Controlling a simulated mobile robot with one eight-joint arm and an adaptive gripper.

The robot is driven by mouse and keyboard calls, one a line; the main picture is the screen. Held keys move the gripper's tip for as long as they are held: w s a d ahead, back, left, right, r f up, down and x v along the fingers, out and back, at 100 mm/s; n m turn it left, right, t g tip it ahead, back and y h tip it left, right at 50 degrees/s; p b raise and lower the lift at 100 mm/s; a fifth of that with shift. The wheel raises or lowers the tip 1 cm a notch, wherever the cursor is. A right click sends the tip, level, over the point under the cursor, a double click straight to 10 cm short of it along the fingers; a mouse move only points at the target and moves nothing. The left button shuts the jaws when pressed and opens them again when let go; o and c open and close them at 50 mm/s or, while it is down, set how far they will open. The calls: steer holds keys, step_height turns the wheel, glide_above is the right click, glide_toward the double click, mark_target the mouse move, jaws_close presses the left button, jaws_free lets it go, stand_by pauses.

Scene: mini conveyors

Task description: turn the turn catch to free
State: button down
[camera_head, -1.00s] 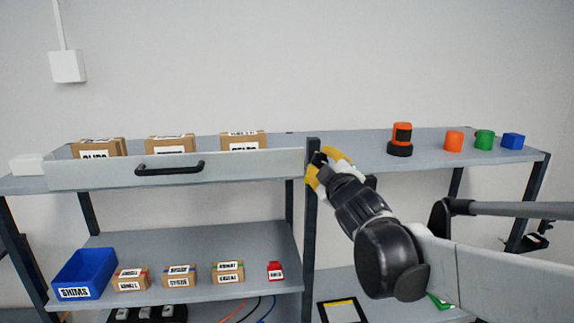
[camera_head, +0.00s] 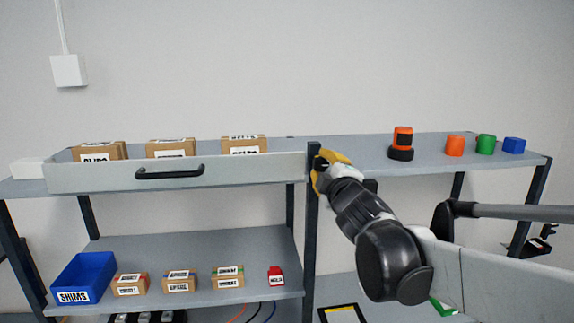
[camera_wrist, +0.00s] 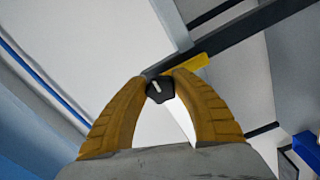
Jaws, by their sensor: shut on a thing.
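The turn catch shows in the wrist view as a dark knob (camera_wrist: 160,89) with a white mark line. It sits on the dark post (camera_head: 312,210) at the right end of the drawer front (camera_head: 250,169). My gripper (camera_head: 318,162) is at the top of this post, and in the wrist view its yellow fingers (camera_wrist: 160,78) are shut on the knob from both sides. A yellow piece (camera_wrist: 193,63) lies beside the knob. In the head view my gripper hides the catch.
The drawer has a black handle (camera_head: 169,172) and holds several boxes (camera_head: 170,147). To the right on the top shelf stand an orange and black beacon (camera_head: 402,143), an orange piece (camera_head: 454,146), a green piece (camera_head: 486,144) and a blue cube (camera_head: 514,145). A blue bin (camera_head: 84,277) is below.

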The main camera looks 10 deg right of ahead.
steer(key=c, duration=1)
jaws_free()
steer(key=s, duration=1.2)
steer(key=s+d+f+m+g+h+b, duration=0.1)
steer(key=s+d+f+m+b, duration=0.15)
steer(key=f+b, duration=0.5)
steer(key=s+d+f+m+g+h+b, duration=0.1)
steer(key=f+m+g+b, duration=0.2)
steer(key=f, duration=0.8)
steer(key=s+a+f+m+g+b, duration=0.1)
steer(key=s+f+b, duration=0.4)
steer(key=f, duration=0.7)
steer(key=s+a+f+m+g+y+b, duration=0.1)
steer(key=s+f+m+g+b, duration=0.2)
steer(key=f+b, duration=0.6)
steer(key=s+a+f+m+g+y+b, duration=0.1)
steer(key=s+f+m+g+b, duration=0.2)
steer(key=f, duration=1.3)
steer(key=s+m+b, duration=0.1)
steer(key=s+b, duration=0.2)
steer(key=b, duration=0.2)
steer(key=shift+s+a+f+m, duration=0.3)
steer(key=shift+a+f+m, duration=0.05)
steer(key=shift+f, duration=0.05)
